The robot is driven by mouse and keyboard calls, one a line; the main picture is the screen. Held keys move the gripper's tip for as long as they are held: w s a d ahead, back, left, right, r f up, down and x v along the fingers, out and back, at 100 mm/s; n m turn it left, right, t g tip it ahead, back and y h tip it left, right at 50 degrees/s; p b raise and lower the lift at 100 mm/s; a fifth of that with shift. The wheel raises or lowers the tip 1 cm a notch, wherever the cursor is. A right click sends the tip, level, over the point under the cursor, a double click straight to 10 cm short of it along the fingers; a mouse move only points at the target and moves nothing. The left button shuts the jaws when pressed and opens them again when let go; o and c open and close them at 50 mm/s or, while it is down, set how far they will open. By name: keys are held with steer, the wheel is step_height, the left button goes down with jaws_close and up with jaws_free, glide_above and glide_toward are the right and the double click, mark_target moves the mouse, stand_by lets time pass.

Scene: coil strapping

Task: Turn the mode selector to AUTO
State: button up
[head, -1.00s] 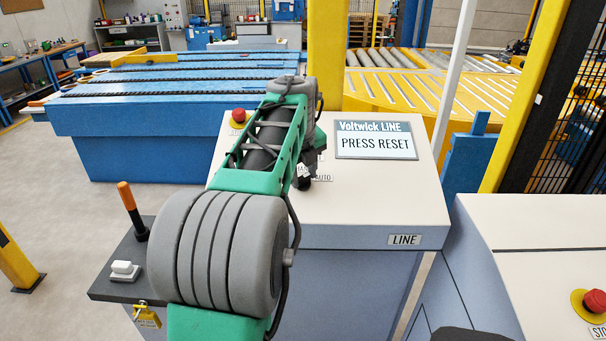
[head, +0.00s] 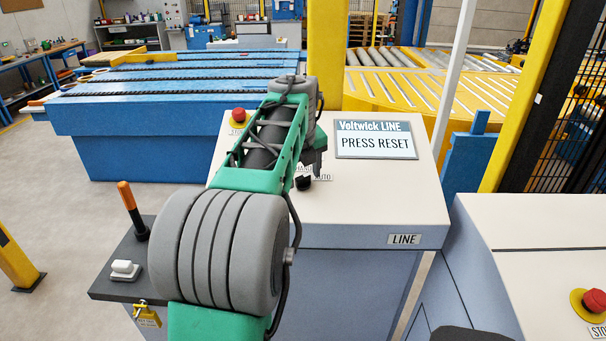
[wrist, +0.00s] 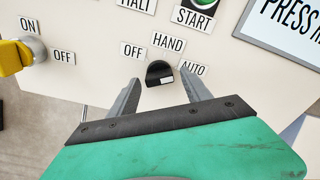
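The mode selector is a small black knob (wrist: 160,73) on the pale panel top, with a white mark at its lower right. The labels OFF (wrist: 132,50), HAND (wrist: 168,42) and AUTO (wrist: 193,69) stand around it. I cannot tell for sure which label it points to. My gripper (wrist: 158,88) is open, with one grey finger on each side of the knob and visible gaps between. In the head view the knob (head: 303,183) shows just below my gripper, and the arm hides part of the labels.
The screen (head: 375,141) on the LINE desk reads PRESS RESET. A red stop button (head: 238,116) sits at the desk's back left. In the wrist view a green START button (wrist: 200,5) lies beyond the knob, and a yellow ON/OFF switch (wrist: 14,56) is at left.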

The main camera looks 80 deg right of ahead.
steer(key=v, duration=0.7)
steer(key=shift+s+a+r, duration=0.1)
steer(key=shift+r, duration=0.3)
